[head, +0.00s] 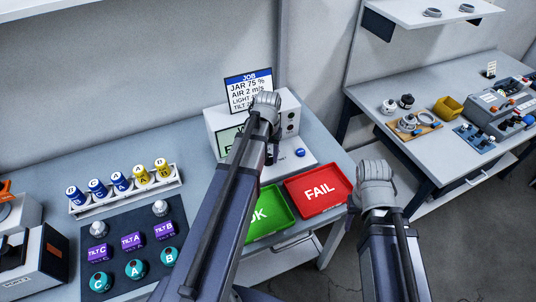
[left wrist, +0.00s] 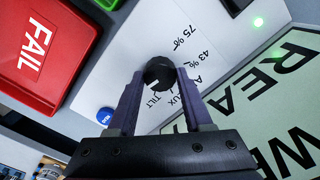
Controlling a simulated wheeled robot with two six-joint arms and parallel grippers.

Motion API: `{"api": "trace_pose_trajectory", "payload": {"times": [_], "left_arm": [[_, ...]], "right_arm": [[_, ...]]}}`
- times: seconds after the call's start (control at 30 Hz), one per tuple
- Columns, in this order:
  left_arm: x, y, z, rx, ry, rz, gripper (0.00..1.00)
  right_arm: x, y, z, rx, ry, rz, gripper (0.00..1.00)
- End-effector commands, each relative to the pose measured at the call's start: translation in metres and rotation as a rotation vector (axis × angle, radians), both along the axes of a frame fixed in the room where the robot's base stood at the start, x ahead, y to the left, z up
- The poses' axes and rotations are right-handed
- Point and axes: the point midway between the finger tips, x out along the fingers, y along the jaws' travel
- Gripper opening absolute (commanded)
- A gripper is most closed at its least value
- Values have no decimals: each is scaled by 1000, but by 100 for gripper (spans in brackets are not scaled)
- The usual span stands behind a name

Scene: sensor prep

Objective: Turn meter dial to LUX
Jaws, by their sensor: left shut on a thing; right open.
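The meter (head: 215,125) is a white box at the back of the table, partly hidden behind my left arm. Its black dial (left wrist: 160,73) shows in the left wrist view, with printed marks around it such as 75 %, 43 %, LUX and TILT, partly covered. A light pointer mark on the dial faces toward the LUX and TILT side; I cannot tell which exactly. My left gripper (left wrist: 161,88) is shut on the dial, one purple finger on each side. My right gripper (head: 374,168) is open and empty, right of the red FAIL tray, away from the meter.
A green OK tray (head: 268,226) and a red FAIL tray (head: 338,196) lie before the meter. A job card (head: 249,88) stands behind it. A rack of bottles (head: 128,197) and a dark mat (head: 112,218) with sensors are at left. A second bench (head: 440,145) stands at right.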

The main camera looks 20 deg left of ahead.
Motion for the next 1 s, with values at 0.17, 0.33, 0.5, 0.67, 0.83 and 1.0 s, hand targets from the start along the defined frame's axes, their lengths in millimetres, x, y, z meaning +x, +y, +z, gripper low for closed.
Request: {"api": "trace_pose_trajectory", "payload": {"times": [0.17, 0.33, 0.5, 0.67, 0.83, 1.0], "left_arm": [[0, 0, 0, 0, 0, 24, 0], [0, 0, 0, 0, 0, 102, 0], [0, 0, 0, 0, 0, 238, 0], [0, 0, 0, 0, 0, 390, 0], [0, 0, 0, 0, 0, 552, 0], [0, 0, 0, 0, 0, 713, 0]], "right_arm": [[0, 0, 0, 0, 0, 0, 50], [0, 0, 0, 0, 0, 0, 50], [0, 0, 0, 0, 0, 0, 50], [0, 0, 0, 0, 0, 0, 50], [0, 0, 0, 0, 0, 0, 50], [0, 0, 0, 0, 0, 0, 50]]}}
